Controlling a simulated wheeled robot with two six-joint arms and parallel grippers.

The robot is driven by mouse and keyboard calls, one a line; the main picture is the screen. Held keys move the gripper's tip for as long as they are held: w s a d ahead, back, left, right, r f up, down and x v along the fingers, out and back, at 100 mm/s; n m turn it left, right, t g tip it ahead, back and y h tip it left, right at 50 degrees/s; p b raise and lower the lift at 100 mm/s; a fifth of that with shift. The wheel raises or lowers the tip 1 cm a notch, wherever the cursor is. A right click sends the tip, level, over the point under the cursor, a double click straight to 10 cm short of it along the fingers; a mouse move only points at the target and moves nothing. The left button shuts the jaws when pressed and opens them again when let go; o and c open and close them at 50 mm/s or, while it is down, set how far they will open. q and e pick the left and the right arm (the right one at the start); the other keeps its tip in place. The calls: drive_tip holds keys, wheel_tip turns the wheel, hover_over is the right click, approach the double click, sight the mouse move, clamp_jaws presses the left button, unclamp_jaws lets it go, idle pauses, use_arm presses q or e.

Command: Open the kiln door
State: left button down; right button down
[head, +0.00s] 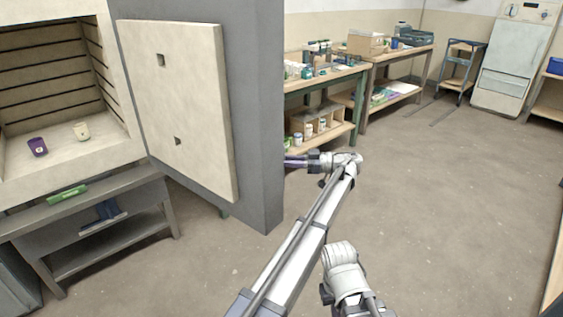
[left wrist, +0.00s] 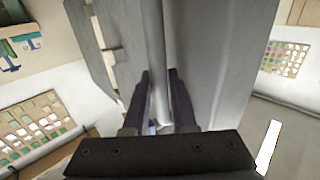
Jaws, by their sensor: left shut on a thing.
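The kiln door (head: 175,105), a thick grey slab with a cream inner lining, stands swung wide open to the right of the kiln chamber (head: 45,75). My left gripper (head: 290,161) reaches around to the outer side of the door, and its fingertips are partly hidden by the door edge. In the left wrist view, the left fingers (left wrist: 160,100) are shut on the vertical door handle bar (left wrist: 158,45), beside the grey door face (left wrist: 205,60). My right arm shows at the bottom centre of the head view, but its gripper cannot be made out.
A purple cup (head: 38,147) and a cream cup (head: 82,131) stand inside the kiln. A grey stand (head: 130,185) is below it. Workbenches with jars (head: 320,75) and a box (head: 366,44) line the back wall. The floor (head: 450,190) at right is clear.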

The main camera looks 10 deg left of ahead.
use_arm(q)
drive_tip(key=shift+a, duration=0.15)
drive_tip(key=c, duration=0.9)
unclamp_jaws()
drive_tip(key=shift+a, duration=0.1)
drive_tip(key=shift+o, duration=0.9)
drive_tip(key=shift+d, duration=0.25)
